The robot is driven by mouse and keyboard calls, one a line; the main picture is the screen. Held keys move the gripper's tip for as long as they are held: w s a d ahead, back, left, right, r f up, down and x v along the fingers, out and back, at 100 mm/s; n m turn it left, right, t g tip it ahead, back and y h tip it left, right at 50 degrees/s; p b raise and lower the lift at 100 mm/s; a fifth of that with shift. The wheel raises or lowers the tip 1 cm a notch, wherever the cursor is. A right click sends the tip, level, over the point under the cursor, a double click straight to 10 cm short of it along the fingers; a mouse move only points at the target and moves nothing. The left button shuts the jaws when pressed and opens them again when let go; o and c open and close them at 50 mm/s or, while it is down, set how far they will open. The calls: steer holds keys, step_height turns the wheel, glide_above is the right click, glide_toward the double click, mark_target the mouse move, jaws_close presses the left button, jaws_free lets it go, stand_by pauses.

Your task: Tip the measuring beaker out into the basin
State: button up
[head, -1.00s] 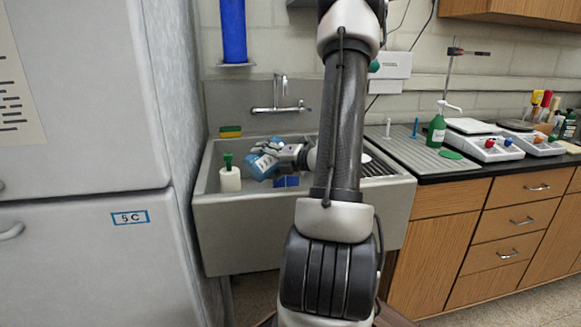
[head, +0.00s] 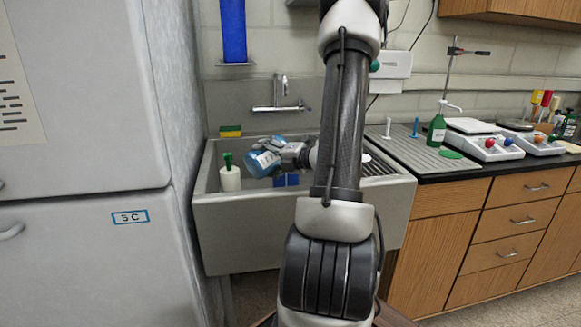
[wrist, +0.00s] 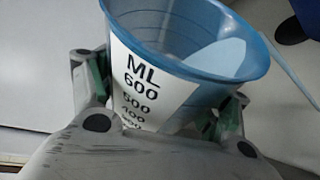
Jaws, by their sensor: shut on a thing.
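The measuring beaker (wrist: 172,65) is blue and translucent, with a white scale strip marked ML. My gripper (wrist: 160,110) is shut on it, with a finger on each side of its wall. In the head view the beaker (head: 262,163) is tilted well over to the left, above the inside of the basin (head: 250,215). My gripper (head: 290,153) is to its right, partly hidden by my arm. A pale patch shows inside the beaker in the wrist view; I cannot tell whether it is liquid.
In the basin stand a white bottle with a green top (head: 230,178) and a blue object (head: 286,180). A tap (head: 281,106) is on the back wall, and a yellow-green sponge (head: 230,131) lies on the rim.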

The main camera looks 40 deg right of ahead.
mark_target(259, 158)
steer(key=shift+d+r+m, duration=0.45)
steer(key=shift+d+m, duration=0.05)
steer(key=shift+d, duration=0.1)
stand_by(0.8)
steer(key=shift+d+r+m+t+y+p, duration=0.4)
steer(key=shift+r+m+y+p, duration=0.2)
steer(key=shift+r+m, duration=0.15)
stand_by(1.1)
steer(key=a+f+n+g+h, duration=0.1)
steer(key=a+f+n, duration=0.1)
steer(key=n, duration=0.1)
steer(key=shift+a+f, duration=0.25)
steer(key=shift+f, duration=0.05)
steer(key=shift+d+f+h, duration=0.1)
steer(key=shift+f+h, duration=0.05)
steer(key=shift+h, duration=0.15)
